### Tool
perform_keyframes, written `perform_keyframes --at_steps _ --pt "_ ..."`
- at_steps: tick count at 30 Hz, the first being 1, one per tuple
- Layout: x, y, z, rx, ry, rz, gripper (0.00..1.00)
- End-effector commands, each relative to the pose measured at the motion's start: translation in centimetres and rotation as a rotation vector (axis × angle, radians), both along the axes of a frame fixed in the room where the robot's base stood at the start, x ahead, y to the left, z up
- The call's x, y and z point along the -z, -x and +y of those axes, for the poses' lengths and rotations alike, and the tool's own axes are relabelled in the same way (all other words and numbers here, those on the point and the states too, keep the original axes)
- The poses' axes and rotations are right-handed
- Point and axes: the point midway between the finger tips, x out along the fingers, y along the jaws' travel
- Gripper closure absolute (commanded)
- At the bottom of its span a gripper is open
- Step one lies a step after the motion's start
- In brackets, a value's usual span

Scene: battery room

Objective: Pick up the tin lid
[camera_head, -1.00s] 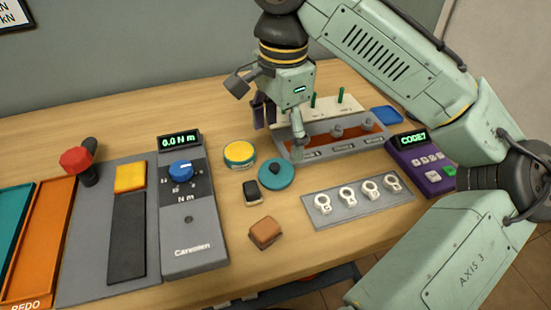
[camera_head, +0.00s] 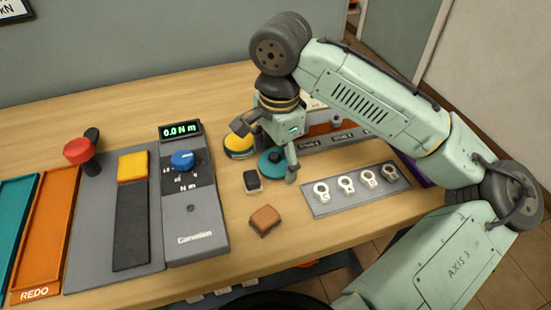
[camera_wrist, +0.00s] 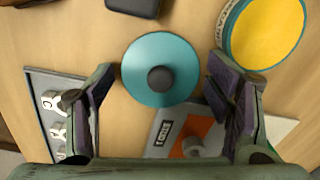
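The tin lid is a round teal disc with a dark knob in its middle; it lies on the table in the head view (camera_head: 270,166) and shows whole in the wrist view (camera_wrist: 148,88). My gripper (camera_wrist: 160,90) is open, its two purple-padded fingers apart on either side of the lid in the wrist view. In the head view my gripper (camera_head: 272,160) is over the lid and hides part of it. Nothing is held. I cannot tell the exact height of the fingertips above the table.
A yellow-topped round tin (camera_head: 239,146) stands close beside the lid. A black block (camera_head: 252,182) and a brown block (camera_head: 265,220) lie nearer the front. A grey plate with white ring tags (camera_head: 327,205) lies right, and a torque tester (camera_head: 190,215) left.

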Motion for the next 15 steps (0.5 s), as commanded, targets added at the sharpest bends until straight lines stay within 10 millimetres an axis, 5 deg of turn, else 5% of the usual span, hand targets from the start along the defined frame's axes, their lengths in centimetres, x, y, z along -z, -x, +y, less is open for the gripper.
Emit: perform_keyframes --at_steps 15 --pt "-0.06 -0.01 0.03 -0.001 0.000 -0.001 0.54"
